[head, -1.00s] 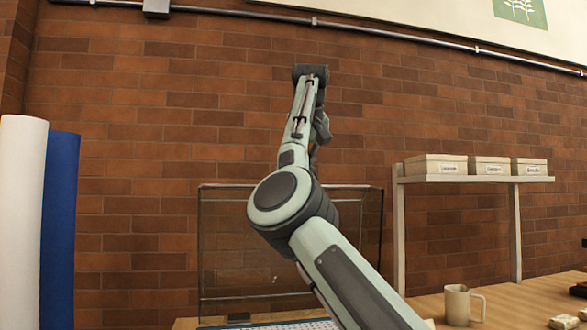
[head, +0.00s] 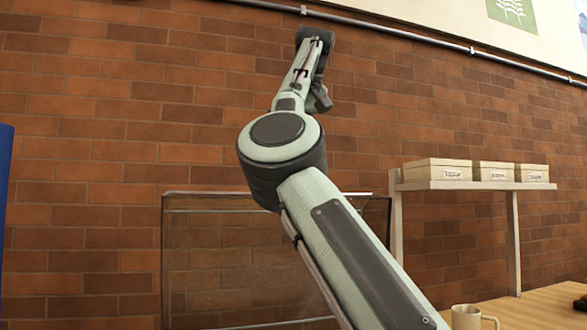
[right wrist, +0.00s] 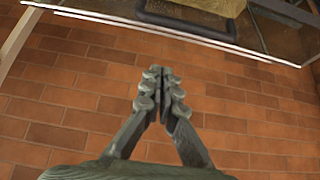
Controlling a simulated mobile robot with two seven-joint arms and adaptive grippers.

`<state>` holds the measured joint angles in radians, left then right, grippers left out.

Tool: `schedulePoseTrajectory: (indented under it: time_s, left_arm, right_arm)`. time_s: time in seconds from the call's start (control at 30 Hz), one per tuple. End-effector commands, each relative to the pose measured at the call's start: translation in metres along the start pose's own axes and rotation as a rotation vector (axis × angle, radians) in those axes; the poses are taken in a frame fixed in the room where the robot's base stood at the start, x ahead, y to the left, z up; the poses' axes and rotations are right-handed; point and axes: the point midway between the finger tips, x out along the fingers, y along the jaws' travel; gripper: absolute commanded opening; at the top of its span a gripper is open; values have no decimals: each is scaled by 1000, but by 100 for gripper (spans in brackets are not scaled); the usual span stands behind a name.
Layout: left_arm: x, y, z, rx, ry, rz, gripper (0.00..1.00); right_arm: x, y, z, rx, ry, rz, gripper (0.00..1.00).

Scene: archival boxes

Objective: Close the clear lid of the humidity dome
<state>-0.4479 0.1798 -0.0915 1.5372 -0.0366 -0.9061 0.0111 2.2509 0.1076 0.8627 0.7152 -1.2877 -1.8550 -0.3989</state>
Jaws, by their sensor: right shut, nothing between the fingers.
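The clear lid (head: 215,260) of the humidity dome stands raised as a thin-framed see-through panel in front of the brick wall, low in the head view. My right arm crosses in front and hides part of it. In the right wrist view, a bright-edged clear panel (right wrist: 228,47), apparently the lid, runs across the top with a dark handle-like bar (right wrist: 185,27) near its edge. My right gripper (right wrist: 162,82) is shut and empty, below that edge in the picture; no contact shows. The dome's base is out of the head view. My left gripper is not in view.
A shelf (head: 470,186) with three labelled boxes (head: 437,170) stands right of the lid. A mug (head: 466,318) sits on the wooden table (head: 545,306) at lower right. A blue roll (head: 5,170) is at the left edge. The wall (head: 100,130) lies behind.

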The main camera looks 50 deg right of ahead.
Motion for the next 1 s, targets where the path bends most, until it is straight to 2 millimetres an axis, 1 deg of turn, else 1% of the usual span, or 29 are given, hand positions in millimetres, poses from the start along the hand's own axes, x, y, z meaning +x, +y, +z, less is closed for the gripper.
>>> schedulePoseTrajectory:
  time_s: [0.03, 0.17, 0.27, 0.4, 0.53, 0.77, 1.0]
  left_arm:
    - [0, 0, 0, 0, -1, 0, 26]
    - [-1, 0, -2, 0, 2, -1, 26]
    - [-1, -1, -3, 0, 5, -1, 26]
    - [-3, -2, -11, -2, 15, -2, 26]
    - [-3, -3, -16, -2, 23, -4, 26]
    - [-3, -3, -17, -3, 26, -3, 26]
    - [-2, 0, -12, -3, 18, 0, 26]
  right_arm:
    - [13, -1, 0, 0, -2, -1, 0]
    - [41, 0, 1, 0, -3, -1, 0]
    - [36, -1, 10, 3, 3, 0, 0]
    - [31, -1, 24, 1, 3, 0, 0]
    - [29, -1, 33, 0, 1, 0, 0]
    - [28, 0, 38, -1, -1, 1, 0]
    - [28, 0, 38, -1, 0, 0, 0]
